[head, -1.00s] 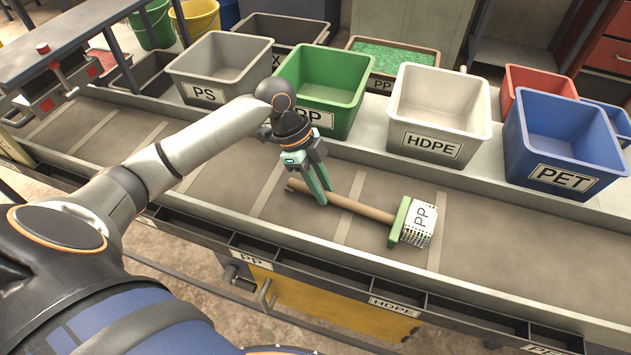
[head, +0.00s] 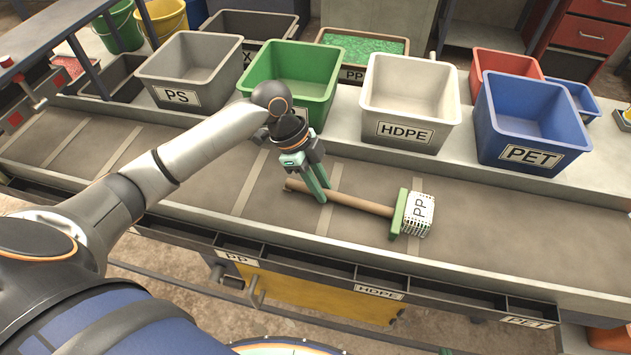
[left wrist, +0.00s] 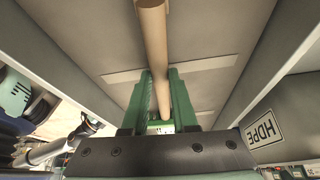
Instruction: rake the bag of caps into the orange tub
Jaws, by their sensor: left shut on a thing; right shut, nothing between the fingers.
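My left gripper (head: 316,192) is shut on the wooden handle of a rake (head: 355,204) above the belt. The left wrist view shows the handle (left wrist: 153,45) between the green fingers (left wrist: 160,105). The rake's green head (head: 398,214) stands against the left side of the bag of caps (head: 419,215). Part of an orange-red container (head: 609,340), perhaps the orange tub, shows at the bottom right corner. My right gripper cannot be made out.
Grey PS (head: 178,97), green PP (head: 275,95), white HDPE (head: 402,133) and blue PET (head: 525,155) bins stand behind the belt. Labelled compartments (head: 430,297) run along its front edge. The belt (head: 520,225) is clear to the right of the bag.

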